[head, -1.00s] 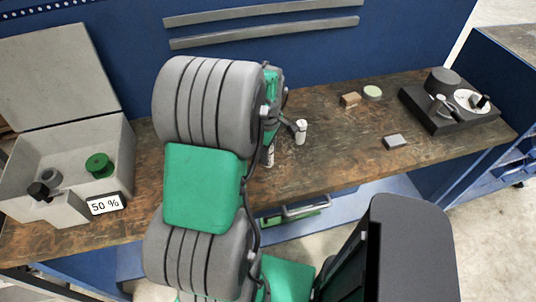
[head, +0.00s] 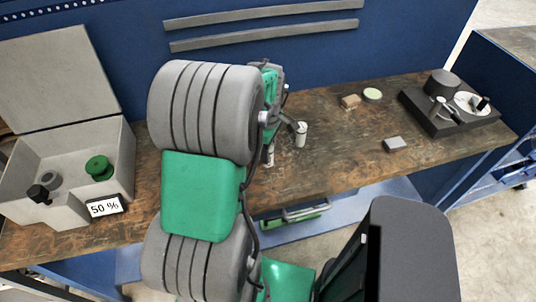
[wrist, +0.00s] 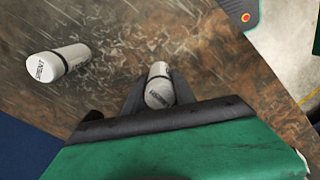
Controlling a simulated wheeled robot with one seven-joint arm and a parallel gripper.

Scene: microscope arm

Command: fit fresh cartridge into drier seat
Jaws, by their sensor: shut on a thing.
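My gripper (wrist: 152,95) is shut on a white cartridge (wrist: 160,88), which sits between its dark fingers with small dark lettering on its end. In the head view this cartridge (head: 269,156) shows just below my arm, and the fingers are largely hidden. A second white cartridge (wrist: 58,63) with dark lettering is apart from the gripper, to its left in the wrist view. In the head view it stands upright on the bench (head: 300,135). I cannot tell the lettering for certain. The open grey box (head: 118,160) at the left holds a green round part (head: 99,167) and a grey ring (head: 50,179); which is the seat is unclear.
The box has a raised lid (head: 55,80), a black knob (head: 38,193) and a "50 %" sign (head: 105,206). A dark device (head: 440,120) stands at right.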

